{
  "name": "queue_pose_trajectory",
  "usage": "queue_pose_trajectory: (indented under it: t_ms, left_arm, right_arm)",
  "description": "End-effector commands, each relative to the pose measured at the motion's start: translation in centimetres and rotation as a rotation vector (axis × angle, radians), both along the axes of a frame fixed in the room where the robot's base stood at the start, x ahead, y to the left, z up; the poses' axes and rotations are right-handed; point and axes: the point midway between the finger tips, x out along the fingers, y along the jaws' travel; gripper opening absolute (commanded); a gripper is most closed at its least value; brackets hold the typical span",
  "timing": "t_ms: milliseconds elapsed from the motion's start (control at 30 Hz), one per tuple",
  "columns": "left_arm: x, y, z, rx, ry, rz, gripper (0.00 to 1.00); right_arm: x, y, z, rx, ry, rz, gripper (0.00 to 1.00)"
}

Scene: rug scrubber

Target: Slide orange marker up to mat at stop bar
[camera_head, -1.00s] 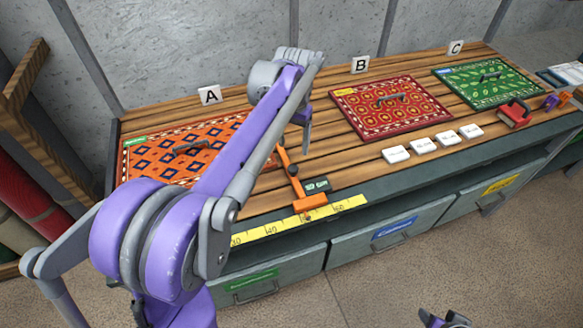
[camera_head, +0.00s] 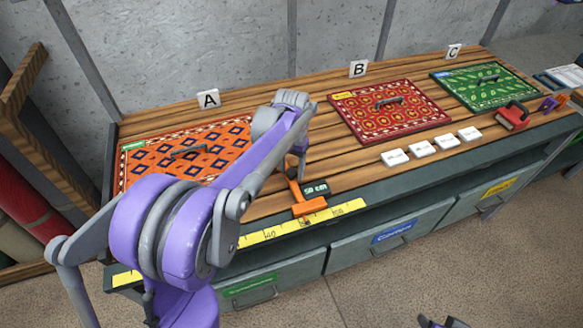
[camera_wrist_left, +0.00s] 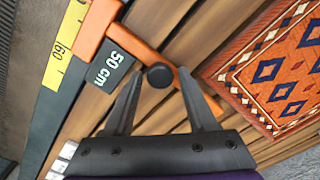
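The orange marker (camera_head: 309,206) sits on the yellow ruler at the bench's front edge, with a "50 cm" display beside it. Its orange bar runs back across the planks, and in the left wrist view the marker (camera_wrist_left: 97,22) has a round black knob (camera_wrist_left: 159,75) on this bar. My left gripper (camera_wrist_left: 159,72) is open, its fingertips on either side of the knob with a gap visible. In the head view the left gripper (camera_head: 299,170) is low over the bar. The orange patterned mat (camera_head: 225,140) lies left of the bar, apart from it, partly hidden by my arm.
The yellow ruler (camera_head: 345,208) runs along the front edge. A red mat (camera_head: 375,120) and a green mat (camera_head: 490,92) lie to the right. Several white blocks (camera_head: 421,148) stand in front of the red mat. Bare planks separate the bar and the orange mat.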

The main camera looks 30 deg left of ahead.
Motion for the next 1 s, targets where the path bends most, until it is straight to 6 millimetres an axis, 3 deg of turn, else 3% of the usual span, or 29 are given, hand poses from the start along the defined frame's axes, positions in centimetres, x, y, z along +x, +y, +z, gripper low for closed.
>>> queue_pose_trajectory:
  t_ms: [33,300,700,733,867,1000]
  left_arm:
    - [0.0,0.0,0.0,0.000,0.000,0.000,0.46]
    - [0.0,0.0,0.0,0.000,0.000,0.000,0.02]
    - [-1.0,0.9,0.0,0.000,0.001,0.000,0.02]
    - [-1.0,0.9,0.0,0.000,0.001,0.000,0.46]
    - [-1.0,0.8,0.0,0.000,0.001,0.000,0.69]
    - [-1.0,0.8,0.0,0.000,0.000,0.000,0.71]
  right_arm:
    - [0.0,0.0,0.0,0.000,0.000,0.000,0.50]
    - [0.0,0.0,0.0,0.000,0.000,0.000,0.50]
    - [-0.1,0.0,-0.3,0.000,0.002,0.000,0.50]
    - [-0.1,0.0,-0.3,0.000,0.002,0.000,0.50]
    - [-0.1,0.0,-0.3,0.000,0.002,0.000,0.50]
    - [-0.1,0.0,-0.3,0.000,0.002,0.000,0.50]
